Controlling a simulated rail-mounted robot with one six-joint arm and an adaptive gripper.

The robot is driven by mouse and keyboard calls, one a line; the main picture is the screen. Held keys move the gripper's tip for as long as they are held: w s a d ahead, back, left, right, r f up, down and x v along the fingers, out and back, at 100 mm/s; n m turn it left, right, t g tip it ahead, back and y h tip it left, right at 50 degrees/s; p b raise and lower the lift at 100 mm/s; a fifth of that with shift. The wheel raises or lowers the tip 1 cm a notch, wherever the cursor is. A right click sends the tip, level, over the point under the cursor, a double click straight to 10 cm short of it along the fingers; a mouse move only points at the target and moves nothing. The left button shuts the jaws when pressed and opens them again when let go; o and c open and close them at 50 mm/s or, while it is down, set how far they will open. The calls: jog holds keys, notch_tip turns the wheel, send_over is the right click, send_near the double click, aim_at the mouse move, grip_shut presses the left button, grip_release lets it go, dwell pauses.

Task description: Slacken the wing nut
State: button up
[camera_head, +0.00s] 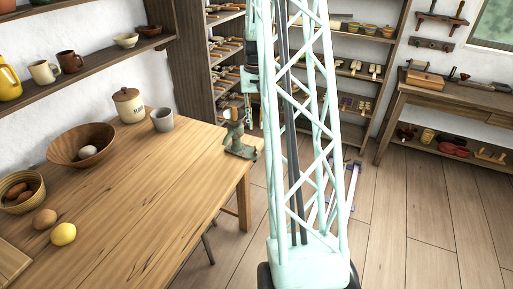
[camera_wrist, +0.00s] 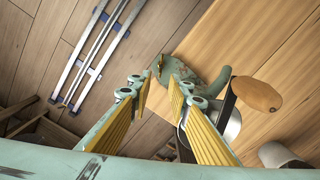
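A green cast grinder (camera_head: 240,145) stands at the far right corner of the wooden table. In the wrist view the green grinder (camera_wrist: 212,83) lies just beyond my fingertips, with a wooden knob (camera_wrist: 258,95) and a silvery round part (camera_wrist: 230,123) to its right. A small brass-coloured part (camera_wrist: 155,66) shows at its left end; it may be the wing nut, but is too small to be sure. My gripper (camera_wrist: 160,88) has yellow-padded fingers spread with a clear gap and nothing between them. In the head view it is small and partly hidden by my arm structure.
The table (camera_head: 140,190) also carries a grey mug (camera_head: 162,119), a lidded jar (camera_head: 129,105), a wooden bowl (camera_head: 80,145), a basket (camera_head: 22,192) and a yellow lemon (camera_head: 63,234). Shelves (camera_head: 215,60) stand behind. A workbench (camera_head: 450,97) is at right. The table's middle is clear.

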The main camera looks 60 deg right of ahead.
aim_at(255, 151)
jog(key=shift+f+b, duration=1.2)
jog(key=shift+f, duration=5.65)
jog(key=shift+c, duration=0.4)
grip_shut()
